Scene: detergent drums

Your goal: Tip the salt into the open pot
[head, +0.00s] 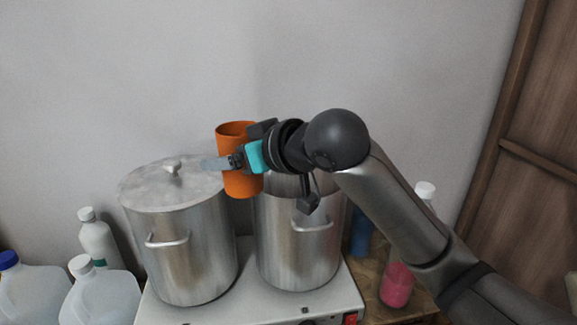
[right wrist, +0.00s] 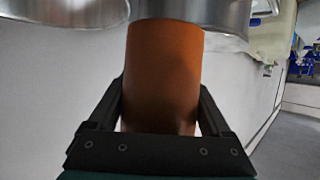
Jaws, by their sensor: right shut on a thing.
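My right gripper (head: 236,162) is shut on an orange cup (head: 238,184), which is upright in the head view. The cup also shows between the fingers in the right wrist view (right wrist: 163,80). It is held above and between the two steel pots, near the open pot's left rim. The open pot (head: 290,245) is the right one, with its mouth largely hidden behind my right gripper and arm. The left pot (head: 190,255) has a lid (head: 165,190) on. No salt is visible; the cup's contents cannot be seen. My left gripper is not in view.
Both pots stand on a white stove (head: 250,300). Clear jugs (head: 105,298) and a white bottle (head: 97,240) are at the left. A pink bottle (head: 396,287) and a blue container (head: 360,235) stand at the right. A wall is close behind.

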